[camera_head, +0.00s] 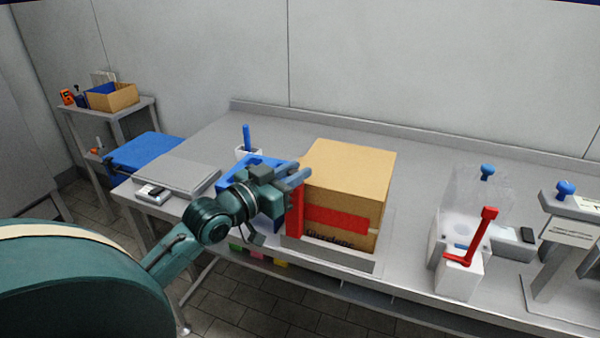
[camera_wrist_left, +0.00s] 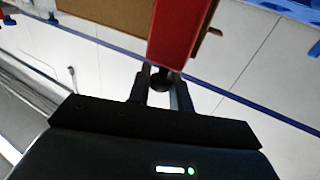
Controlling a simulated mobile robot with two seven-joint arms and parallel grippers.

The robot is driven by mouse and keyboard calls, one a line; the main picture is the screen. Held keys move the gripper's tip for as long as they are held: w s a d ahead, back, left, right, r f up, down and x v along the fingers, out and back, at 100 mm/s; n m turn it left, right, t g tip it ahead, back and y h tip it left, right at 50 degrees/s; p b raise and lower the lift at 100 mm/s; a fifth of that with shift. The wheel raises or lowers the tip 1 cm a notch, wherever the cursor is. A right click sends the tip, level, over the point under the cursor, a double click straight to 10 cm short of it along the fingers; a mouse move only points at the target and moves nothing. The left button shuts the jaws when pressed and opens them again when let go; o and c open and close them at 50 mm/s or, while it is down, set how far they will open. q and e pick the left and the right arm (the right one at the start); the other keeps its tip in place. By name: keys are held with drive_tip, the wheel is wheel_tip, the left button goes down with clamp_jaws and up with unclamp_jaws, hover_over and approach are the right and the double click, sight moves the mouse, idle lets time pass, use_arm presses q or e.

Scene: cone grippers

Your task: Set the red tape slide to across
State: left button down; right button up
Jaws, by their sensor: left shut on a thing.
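The red tape slide (camera_head: 297,215) is an upright red bar at the left front edge of a cardboard box (camera_head: 350,165). A wide red band (camera_head: 338,219) runs across the box's front face. My left gripper (camera_head: 297,178) is at the top of the red bar, beside the box's left side. In the left wrist view, my left fingers (camera_wrist_left: 160,88) are shut on a dark round knob (camera_wrist_left: 158,82) at the end of the red slide (camera_wrist_left: 175,35). The gripper hides part of the slide's top. My right gripper is not in view.
The box sits on a grey platform (camera_head: 360,262) on the bench. A blue fixture (camera_head: 262,165) stands behind my left gripper. To the right are a white device with a red lever (camera_head: 484,235) and a grey stand with a blue knob (camera_head: 565,188). A grey flat slab (camera_head: 180,175) lies left.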

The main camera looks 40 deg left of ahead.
use_arm(q)
drive_tip(key=shift+a, duration=0.35)
drive_tip(key=c, duration=1.3)
unclamp_jaws()
drive_tip(key=shift+s+a, duration=0.1)
drive_tip(key=shift+a, duration=0.05)
drive_tip(key=shift+c, duration=0.2)
drive_tip(key=shift+s+f, duration=0.1)
drive_tip(key=shift+s, duration=0.5)
drive_tip(key=s+a+b, duration=0.2)
drive_tip(key=s, duration=0.9)
drive_tip(key=shift+s, duration=0.4)
